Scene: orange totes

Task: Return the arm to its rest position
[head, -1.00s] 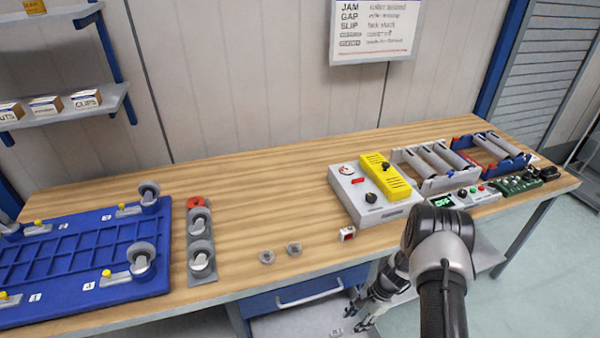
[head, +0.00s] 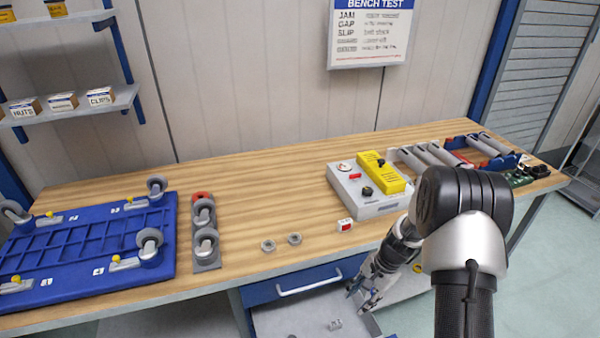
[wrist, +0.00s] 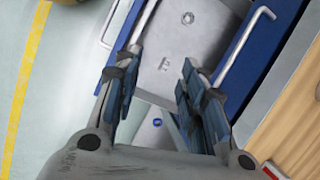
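My gripper (head: 362,293) hangs at the front edge of the workbench, over the right side of an open drawer (head: 285,316). In the wrist view the fingers of my gripper (wrist: 158,88) are spread apart with nothing between them. My arm is bent, with its dark elbow at the right of the head view. The drawer's grey floor (wrist: 160,75) shows between and beyond the fingers, with a few small metal parts on it. One small part (head: 335,325) also shows in the head view.
The workbench (head: 240,215) holds a blue caster frame (head: 90,245), a caster rack (head: 205,238), two small rings, a grey and yellow control box (head: 370,188) and roller units. The drawer's handle (head: 309,284) is near my gripper. Floor is clear at right.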

